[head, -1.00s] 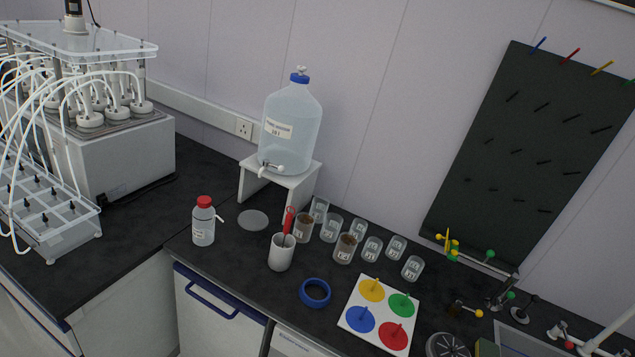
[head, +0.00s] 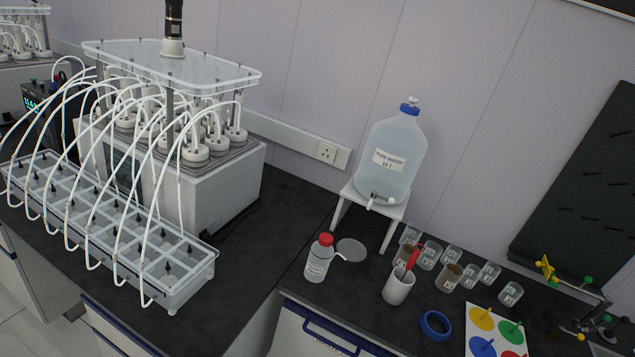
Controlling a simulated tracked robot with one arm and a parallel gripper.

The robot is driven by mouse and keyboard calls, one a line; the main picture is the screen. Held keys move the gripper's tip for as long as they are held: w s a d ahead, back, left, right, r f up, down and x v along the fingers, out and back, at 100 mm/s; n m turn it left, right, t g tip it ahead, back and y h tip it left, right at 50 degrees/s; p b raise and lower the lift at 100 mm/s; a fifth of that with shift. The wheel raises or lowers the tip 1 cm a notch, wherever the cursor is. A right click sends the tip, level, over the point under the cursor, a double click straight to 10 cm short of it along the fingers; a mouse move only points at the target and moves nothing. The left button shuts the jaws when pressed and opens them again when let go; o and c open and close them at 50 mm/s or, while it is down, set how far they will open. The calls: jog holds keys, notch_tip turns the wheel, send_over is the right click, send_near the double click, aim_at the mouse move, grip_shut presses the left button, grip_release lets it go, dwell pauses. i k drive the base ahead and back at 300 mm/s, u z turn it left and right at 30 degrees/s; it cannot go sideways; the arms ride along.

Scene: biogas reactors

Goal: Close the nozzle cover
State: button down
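A small translucent bottle (head: 317,264) with a red cap (head: 326,239) stands upright on the dark bench near its front edge. A short white piece, perhaps a nozzle (head: 338,256), sticks out to the right from below the cap. It is too small to tell whether a cover is on it, open or shut. A large water container (head: 391,157) with a blue cap stands on a white stand (head: 397,210). Its small white tap (head: 371,202) faces the front, and I cannot make out a cover there. My gripper is not in view.
Right of the bottle are a clear disc (head: 351,250), a white cup (head: 398,288) with a red-handled tool, several small beakers (head: 451,256) and a blue ring (head: 436,325). A reactor unit (head: 205,185) with tubes and a tray (head: 190,277) fills the left bench.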

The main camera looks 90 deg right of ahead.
aim_at(544, 264)
jog(key=i, duration=1.55)
jog(key=z, duration=2.55)
jog(key=i, duration=0.1)
jog(key=z, duration=2)
jog(key=i, duration=1)
jog(key=u, duration=0.2)
jog(key=k, duration=0.15)
jog(key=z, duration=0.1)
